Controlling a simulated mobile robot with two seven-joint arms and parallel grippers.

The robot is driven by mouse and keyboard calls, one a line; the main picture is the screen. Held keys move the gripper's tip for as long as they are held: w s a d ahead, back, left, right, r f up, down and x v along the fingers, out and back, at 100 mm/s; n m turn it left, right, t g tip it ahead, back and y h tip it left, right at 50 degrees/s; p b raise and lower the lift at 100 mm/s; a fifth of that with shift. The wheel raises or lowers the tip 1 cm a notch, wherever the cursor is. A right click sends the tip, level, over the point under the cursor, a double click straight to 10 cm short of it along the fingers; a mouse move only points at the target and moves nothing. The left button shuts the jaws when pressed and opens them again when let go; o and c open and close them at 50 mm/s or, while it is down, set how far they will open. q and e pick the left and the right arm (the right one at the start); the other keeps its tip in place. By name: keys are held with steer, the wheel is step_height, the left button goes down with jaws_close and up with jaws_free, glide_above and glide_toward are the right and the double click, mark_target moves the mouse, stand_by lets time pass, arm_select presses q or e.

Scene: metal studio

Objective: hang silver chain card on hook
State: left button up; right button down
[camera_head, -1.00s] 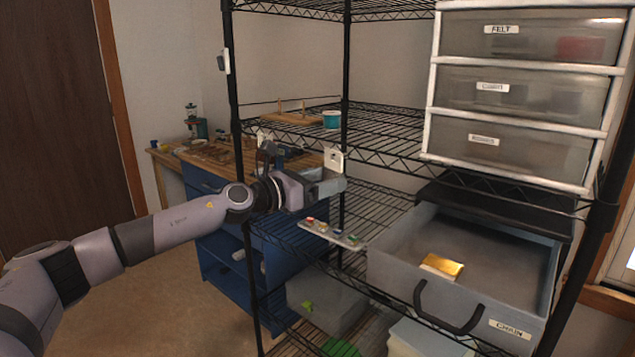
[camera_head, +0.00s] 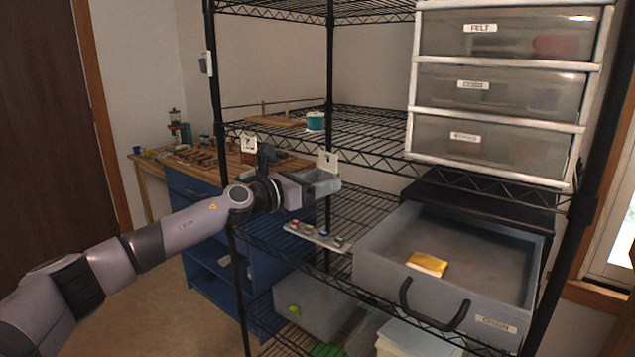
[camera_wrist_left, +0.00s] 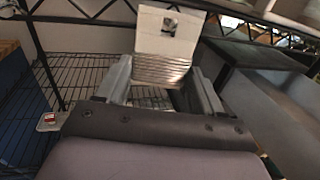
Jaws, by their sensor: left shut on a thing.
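My left gripper (camera_head: 322,186) is shut on the silver chain card (camera_head: 327,161), at the front edge of the wire shelf. In the left wrist view the card (camera_wrist_left: 168,32) is upright between the fingers (camera_wrist_left: 160,88), with silver chain strands across its lower part. A small dark shape shows on its upper part; I cannot tell if it is a hole or a hook through it. Another pale card (camera_head: 248,142) hangs at the shelf edge farther left. My right gripper is not in view.
An open grey drawer (camera_head: 400,262) with a gold item (camera_head: 427,263) stands right of the gripper. A strip with small colored pieces (camera_head: 318,237) lies below it. A black rack post (camera_head: 330,100) and a white drawer unit (camera_head: 495,120) stand nearby.

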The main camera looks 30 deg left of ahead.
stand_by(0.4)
arm_select(q)
steer(key=o, duration=1.1)
